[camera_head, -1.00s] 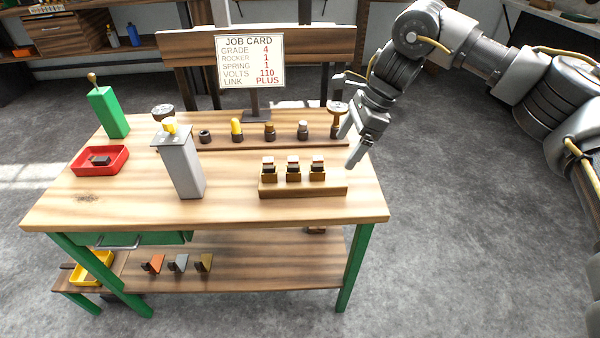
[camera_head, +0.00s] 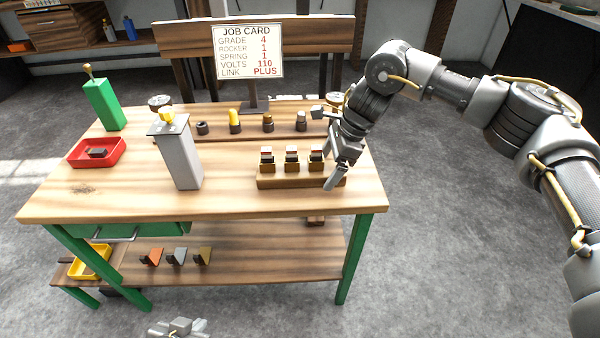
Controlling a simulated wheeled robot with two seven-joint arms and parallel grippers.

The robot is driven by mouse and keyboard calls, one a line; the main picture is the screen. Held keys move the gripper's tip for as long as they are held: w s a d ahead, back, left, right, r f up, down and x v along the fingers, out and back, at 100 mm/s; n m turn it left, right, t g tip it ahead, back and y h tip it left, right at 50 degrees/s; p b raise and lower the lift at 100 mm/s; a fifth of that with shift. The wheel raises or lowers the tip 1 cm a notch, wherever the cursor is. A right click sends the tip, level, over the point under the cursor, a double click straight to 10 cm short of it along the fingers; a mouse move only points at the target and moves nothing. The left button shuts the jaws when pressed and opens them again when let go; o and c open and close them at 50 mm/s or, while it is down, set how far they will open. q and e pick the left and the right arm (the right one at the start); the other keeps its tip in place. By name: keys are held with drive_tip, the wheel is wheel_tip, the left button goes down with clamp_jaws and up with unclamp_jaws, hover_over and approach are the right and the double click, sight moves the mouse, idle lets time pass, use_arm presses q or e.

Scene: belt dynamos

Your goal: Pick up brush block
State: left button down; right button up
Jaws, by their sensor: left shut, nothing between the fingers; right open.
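The left block (camera_head: 267,161), middle block (camera_head: 291,160) and right block (camera_head: 316,160) are upright. My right gripper (camera_head: 333,178) is open and points down at the rack's right end, close beside the right block. I cannot tell whether it touches the rack. My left gripper (camera_head: 178,327) shows only partly at the bottom edge, shut and empty, in front of the bench.
A grey post (camera_head: 180,160) stands mid-bench, with a red tray (camera_head: 118,155) and green block (camera_head: 104,105) left of it. A row of small knobs (camera_head: 268,124) lies behind the rack. The job card (camera_head: 248,50) stands at the back. Coloured wedges (camera_head: 176,257) sit on the lower shelf.

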drive_tip(key=shift+a+f, duration=0.15)
drive_tip(key=shift+f, duration=0.15)
drive_tip(key=shift+c, duration=0.3)
drive_tip(key=shift+r, duration=0.1)
drive_tip(key=c, duration=1.3)
drive_tip(key=shift+r, duration=0.1)
